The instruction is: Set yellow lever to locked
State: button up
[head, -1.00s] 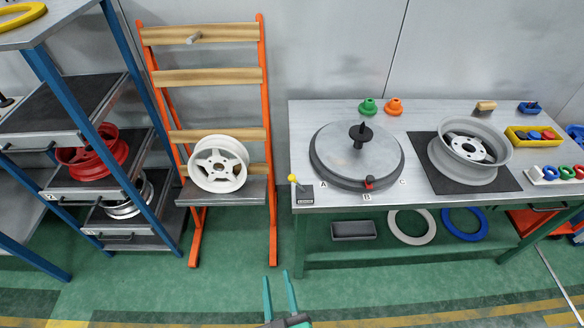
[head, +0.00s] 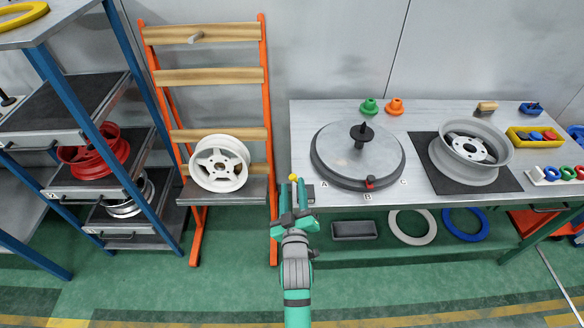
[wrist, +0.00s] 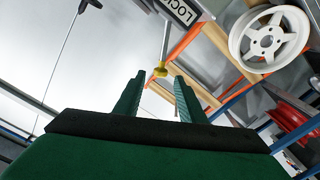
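The yellow lever is at the front left corner of the workbench, and its yellow knob (head: 293,178) shows just past the tips of my gripper (head: 292,187). In the wrist view the knob (wrist: 160,72) sits on a thin metal rod, in line with the gap between my fingertips (wrist: 159,79). My gripper is open, with a finger to either side of that line. I cannot tell whether either finger touches the knob. My gripper hides most of the lever's base in the head view.
A round turntable (head: 340,150) with a black spindle and a red pointer near B stands right of the lever. A grey wheel (head: 468,155) lies on a dark mat. An orange rack (head: 267,110) with a white wheel (head: 219,163) stands close on the left.

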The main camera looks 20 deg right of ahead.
jog(key=x, duration=0.9)
jog(key=shift+w, duration=0.1)
jog(key=shift+c, duration=0.6)
grip_shut()
